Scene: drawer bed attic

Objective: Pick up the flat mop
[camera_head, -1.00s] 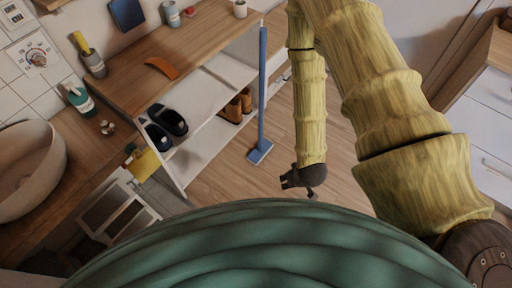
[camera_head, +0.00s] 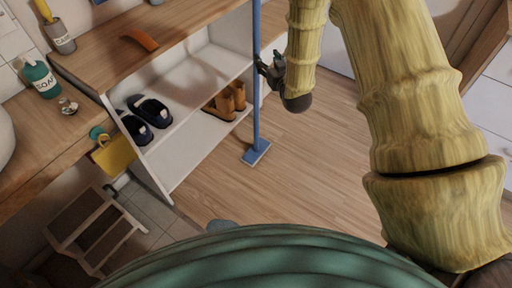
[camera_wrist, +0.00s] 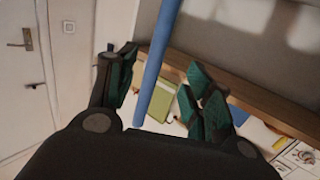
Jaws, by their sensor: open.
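The flat mop (camera_head: 256,105) is blue, with a long straight handle and a small flat head (camera_head: 257,152) on the wooden floor. It stands upright in front of the white shelf, and its top is cut off in the head view. My gripper (camera_head: 265,66) is open, right at the mop's handle, partway up. In the wrist view the blue handle (camera_wrist: 158,65) runs between the two open fingers (camera_wrist: 158,88) of my gripper. The fingers look apart from the handle on both sides; I cannot tell whether either one touches it.
A white shelf (camera_head: 190,148) with dark shoes (camera_head: 150,110) and brown boots (camera_head: 226,101) stands behind the mop, under a wooden top (camera_head: 100,62). A step stool (camera_head: 92,230) is at the lower left. The wooden floor (camera_head: 300,165) right of the mop is clear.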

